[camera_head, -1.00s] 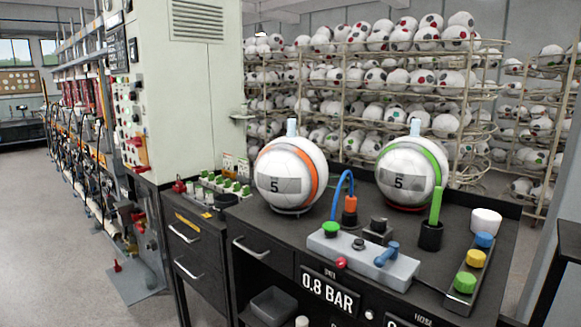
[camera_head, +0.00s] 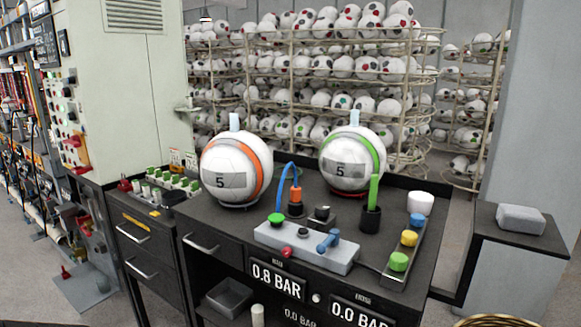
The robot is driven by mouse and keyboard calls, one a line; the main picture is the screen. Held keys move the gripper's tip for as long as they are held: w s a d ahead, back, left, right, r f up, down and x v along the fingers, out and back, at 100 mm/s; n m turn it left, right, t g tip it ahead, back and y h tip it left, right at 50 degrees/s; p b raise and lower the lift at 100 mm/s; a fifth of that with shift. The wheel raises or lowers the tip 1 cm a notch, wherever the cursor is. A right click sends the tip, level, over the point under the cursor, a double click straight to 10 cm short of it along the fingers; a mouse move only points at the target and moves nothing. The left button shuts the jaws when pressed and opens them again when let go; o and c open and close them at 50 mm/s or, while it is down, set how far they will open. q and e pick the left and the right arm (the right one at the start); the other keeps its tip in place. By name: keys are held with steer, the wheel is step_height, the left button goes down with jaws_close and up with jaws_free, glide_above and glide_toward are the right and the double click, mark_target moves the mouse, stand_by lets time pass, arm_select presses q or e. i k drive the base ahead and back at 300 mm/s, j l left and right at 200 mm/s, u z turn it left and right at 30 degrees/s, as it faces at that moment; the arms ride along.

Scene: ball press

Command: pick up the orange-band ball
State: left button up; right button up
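The orange-band ball (camera_head: 226,170) is white with a grey panel marked 5 and an orange stripe down its right side. It sits on a low stand on the dark bench (camera_head: 205,217), left of the green-band ball (camera_head: 345,165). A pale upright tab shows at the top of each ball. Neither of my grippers is in the head view.
A grey control block (camera_head: 305,247) with a blue hose (camera_head: 281,183) stands in front of the balls. A green stick stands in a black cup (camera_head: 370,219) at right. A white cup (camera_head: 420,203) and coloured knobs (camera_head: 408,238) line the right edge. Ball racks (camera_head: 300,85) fill the back.

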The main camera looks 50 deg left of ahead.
mark_target(236, 166)
steer(key=j+z, duration=0.25)
steer(key=z, duration=0.25)
steer(key=k+j+z, duration=0.1)
steer(key=j+z, duration=0.15)
steer(key=z, duration=0.2)
steer(key=k+j+z, duration=0.15)
steer(key=j+z, duration=0.15)
steer(key=k+j+z, duration=0.45)
steer(key=j, duration=0.2)
steer(key=k+j+z, duration=0.3)
steer(key=k+j, duration=0.45)
steer(key=k, duration=0.1)
